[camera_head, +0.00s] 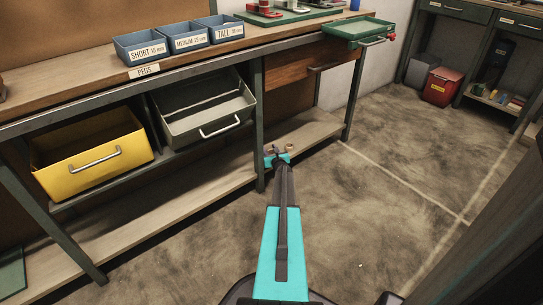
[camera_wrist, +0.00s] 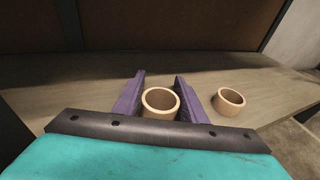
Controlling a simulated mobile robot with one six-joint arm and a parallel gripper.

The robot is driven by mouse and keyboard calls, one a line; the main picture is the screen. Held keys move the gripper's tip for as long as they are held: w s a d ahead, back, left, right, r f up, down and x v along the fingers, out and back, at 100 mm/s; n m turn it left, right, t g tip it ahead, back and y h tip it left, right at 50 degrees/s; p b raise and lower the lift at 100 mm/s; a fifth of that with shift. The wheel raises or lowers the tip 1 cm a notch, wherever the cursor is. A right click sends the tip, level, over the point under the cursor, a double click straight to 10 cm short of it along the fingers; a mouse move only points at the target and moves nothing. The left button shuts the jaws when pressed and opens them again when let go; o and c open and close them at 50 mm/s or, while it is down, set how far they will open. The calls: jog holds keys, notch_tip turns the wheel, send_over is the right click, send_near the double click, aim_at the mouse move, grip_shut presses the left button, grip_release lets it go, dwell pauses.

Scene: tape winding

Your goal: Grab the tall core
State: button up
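Two tan ring-shaped cores stand on the low wooden shelf (camera_wrist: 60,105). In the wrist view, one core (camera_wrist: 147,108) sits between the purple fingers of my gripper (camera_wrist: 160,82). The other core (camera_wrist: 229,108) stands to the right, outside the fingers, and looks shorter. The fingers are apart, one on each side of the near core; whether they touch it is hard to tell. In the head view my gripper (camera_head: 277,154) is small, at the lower shelf, with a core (camera_head: 290,148) just beside it.
The workbench (camera_head: 80,95) stands above the shelf, carrying blue peg bins (camera_head: 190,42). A yellow drawer bin (camera_head: 90,150), a grey bin (camera_head: 203,110) and a bench leg (camera_head: 258,120) are left of my arm. A green tray (camera_head: 357,30) juts out at right. Open floor lies to the right.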

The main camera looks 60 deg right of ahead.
jog(key=c, duration=0.6)
jog(key=shift+r, duration=0.1)
jog(key=shift+r+p, duration=0.6)
jog(key=shift+r, duration=0.25)
notch_tip(320, 180, up, 2)
jog(key=shift+r+p, duration=0.15)
jog(key=shift+p, duration=0.55)
jog(key=f+p+v, duration=0.1)
jog(key=v, duration=0.5)
jog(key=f+p+v, duration=0.1)
jog(key=v, duration=0.4)
jog(key=f+p+v, duration=0.1)
jog(key=f+v, duration=0.1)
jog(key=v, duration=0.4)
jog(key=shift+s+a+r, duration=0.1)
jog(key=shift+s+a, duration=0.3)
jog(key=shift+s, duration=0.2)
